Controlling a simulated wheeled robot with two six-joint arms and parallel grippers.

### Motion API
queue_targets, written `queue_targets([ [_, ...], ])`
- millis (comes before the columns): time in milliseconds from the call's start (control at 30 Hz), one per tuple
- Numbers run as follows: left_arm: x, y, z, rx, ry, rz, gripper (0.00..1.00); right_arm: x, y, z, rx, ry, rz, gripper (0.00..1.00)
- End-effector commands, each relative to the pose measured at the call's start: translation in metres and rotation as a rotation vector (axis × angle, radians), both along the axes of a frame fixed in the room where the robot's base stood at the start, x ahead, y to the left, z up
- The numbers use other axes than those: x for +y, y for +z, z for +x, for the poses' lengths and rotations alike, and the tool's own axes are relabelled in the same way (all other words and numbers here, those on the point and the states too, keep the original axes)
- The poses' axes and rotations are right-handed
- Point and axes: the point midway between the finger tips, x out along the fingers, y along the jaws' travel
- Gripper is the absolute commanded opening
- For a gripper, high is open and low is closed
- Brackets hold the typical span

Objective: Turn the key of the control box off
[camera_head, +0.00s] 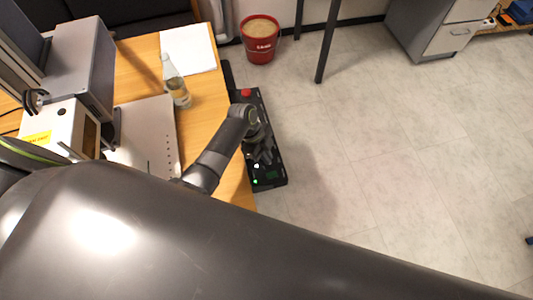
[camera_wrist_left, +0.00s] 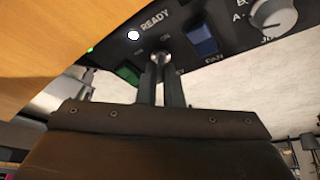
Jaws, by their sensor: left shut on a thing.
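The black control box (camera_head: 273,175) lies along the right edge of the wooden table in the head view. Its panel (camera_wrist_left: 225,58) fills the top of the left wrist view. My left gripper (camera_head: 258,150) is over the middle of the box. In the left wrist view, my left gripper (camera_wrist_left: 160,65) is shut on the key (camera_wrist_left: 158,57), whose small metal head shows between the fingertips. The fingers hide most of the key, and its exact angle cannot be told. My right gripper is not in view.
Near the key are a white READY light (camera_wrist_left: 133,35), a green switch (camera_wrist_left: 128,73), a blue switch (camera_wrist_left: 202,40) and a grey knob (camera_wrist_left: 274,18). A red button (camera_head: 246,93) is at the box's far end. A bottle (camera_head: 176,85) stands left. Open floor lies right.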

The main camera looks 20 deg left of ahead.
Motion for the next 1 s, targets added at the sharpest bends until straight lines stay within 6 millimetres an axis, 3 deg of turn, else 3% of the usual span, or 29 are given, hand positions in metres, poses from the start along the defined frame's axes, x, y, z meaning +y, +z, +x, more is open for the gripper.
queue_targets([
  [1000,-0.003,0.003,-0.006,0.001,0.907,0.000,0.00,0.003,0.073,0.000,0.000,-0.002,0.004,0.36],
])
